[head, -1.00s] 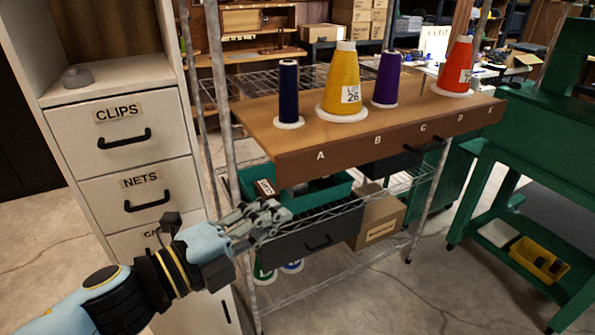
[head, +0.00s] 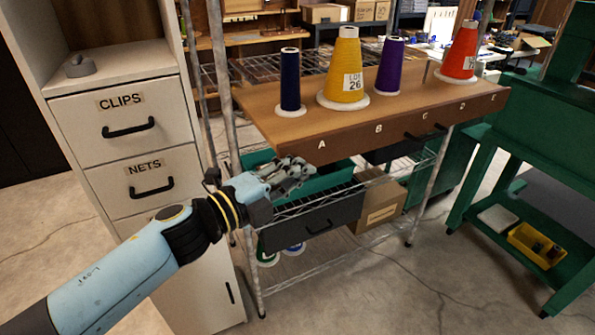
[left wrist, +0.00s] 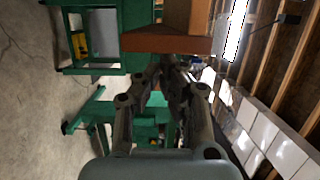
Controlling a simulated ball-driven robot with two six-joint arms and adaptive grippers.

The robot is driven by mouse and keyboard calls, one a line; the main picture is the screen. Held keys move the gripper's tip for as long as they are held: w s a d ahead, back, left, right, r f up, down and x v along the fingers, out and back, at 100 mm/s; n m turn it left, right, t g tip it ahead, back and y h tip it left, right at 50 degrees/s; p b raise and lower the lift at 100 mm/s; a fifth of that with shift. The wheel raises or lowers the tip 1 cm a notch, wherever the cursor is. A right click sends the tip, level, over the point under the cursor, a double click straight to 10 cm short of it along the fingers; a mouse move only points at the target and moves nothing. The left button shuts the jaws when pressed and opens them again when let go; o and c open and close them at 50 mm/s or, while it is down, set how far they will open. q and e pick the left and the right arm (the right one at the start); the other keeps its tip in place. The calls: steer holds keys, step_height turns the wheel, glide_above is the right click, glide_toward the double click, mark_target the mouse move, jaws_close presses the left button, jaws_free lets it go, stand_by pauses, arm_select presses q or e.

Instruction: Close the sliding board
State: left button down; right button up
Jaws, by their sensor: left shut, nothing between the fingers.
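The sliding board (head: 350,128) is a brown wooden shelf board with the letters A to E along its front edge. It juts forward from the wire rack and carries several thread cones. My left gripper (head: 303,170) is shut and empty, just below the board's front edge near the letter A. In the left wrist view the gripper (left wrist: 170,70) points toward the reddish-brown board end (left wrist: 165,43). I cannot tell whether it touches the board. My right gripper is not in view.
The cones are navy (head: 290,80), yellow (head: 343,65), purple (head: 390,66) and red (head: 461,52). A teal bin (head: 328,182) and a dark drawer (head: 312,222) sit below the board. A white cabinet (head: 125,133) stands left, a green bench (head: 540,140) right.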

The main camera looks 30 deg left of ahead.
mark_target(262, 129)
arm_select(q)
steer(key=w+a+b, duration=0.1)
steer(key=w+a, duration=0.2)
steer(key=a, duration=0.1)
steer(key=w+a+b, duration=0.2)
steer(key=w+a, duration=0.2)
steer(key=a, duration=0.1)
steer(key=w+a+b, duration=0.1)
steer(key=w+a, duration=0.2)
steer(key=a, duration=0.2)
steer(key=shift+w+a, duration=0.1)
steer(key=shift+w, duration=0.05)
steer(key=shift+f, duration=0.1)
